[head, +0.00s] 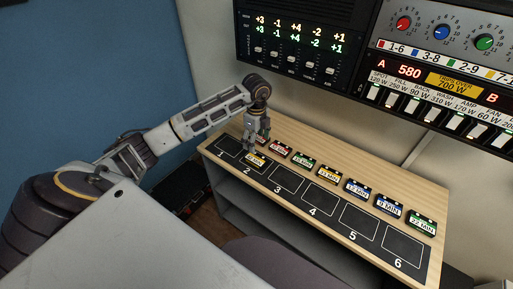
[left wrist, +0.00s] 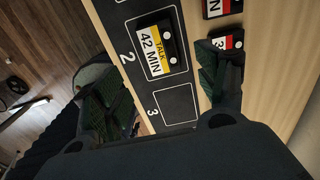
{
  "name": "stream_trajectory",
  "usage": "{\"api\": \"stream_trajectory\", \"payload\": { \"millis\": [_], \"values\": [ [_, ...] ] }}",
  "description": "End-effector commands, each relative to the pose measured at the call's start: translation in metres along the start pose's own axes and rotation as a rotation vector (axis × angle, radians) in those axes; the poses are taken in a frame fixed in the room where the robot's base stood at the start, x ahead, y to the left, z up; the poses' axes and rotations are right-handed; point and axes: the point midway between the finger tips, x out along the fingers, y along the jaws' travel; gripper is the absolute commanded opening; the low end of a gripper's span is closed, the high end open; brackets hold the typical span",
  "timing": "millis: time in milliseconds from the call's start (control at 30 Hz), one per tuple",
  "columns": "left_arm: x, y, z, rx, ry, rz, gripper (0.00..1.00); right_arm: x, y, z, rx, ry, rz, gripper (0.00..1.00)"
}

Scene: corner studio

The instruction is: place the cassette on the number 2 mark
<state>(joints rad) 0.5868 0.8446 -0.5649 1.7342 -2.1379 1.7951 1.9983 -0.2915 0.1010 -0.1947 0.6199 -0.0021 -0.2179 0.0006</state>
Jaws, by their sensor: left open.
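A cassette with a yellow and white label reading "TALK 42 MIN" (left wrist: 160,48) lies flat on the number 2 mark (left wrist: 129,68), covering most of its outlined square. In the head view the same cassette (head: 257,161) shows partly below my left gripper (head: 256,146). In the left wrist view my left gripper (left wrist: 160,78) is open, its fingers apart on either side of the strip. The cassette lies between and beyond them, with no visible grip on it. My right gripper is not in view.
Squares 3 (head: 286,179) to 6 are empty. Control panels (head: 300,45) rise behind the wooden desk (head: 425,178).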

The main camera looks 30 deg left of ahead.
Motion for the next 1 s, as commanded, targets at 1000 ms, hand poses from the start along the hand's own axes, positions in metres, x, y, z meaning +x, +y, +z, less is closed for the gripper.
{"api": "stream_trajectory", "payload": {
  "millis": [1000],
  "values": [
    [-0.025,0.000,0.000,0.000,0.000,0.001,0.73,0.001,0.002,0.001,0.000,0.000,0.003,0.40]
  ]
}}
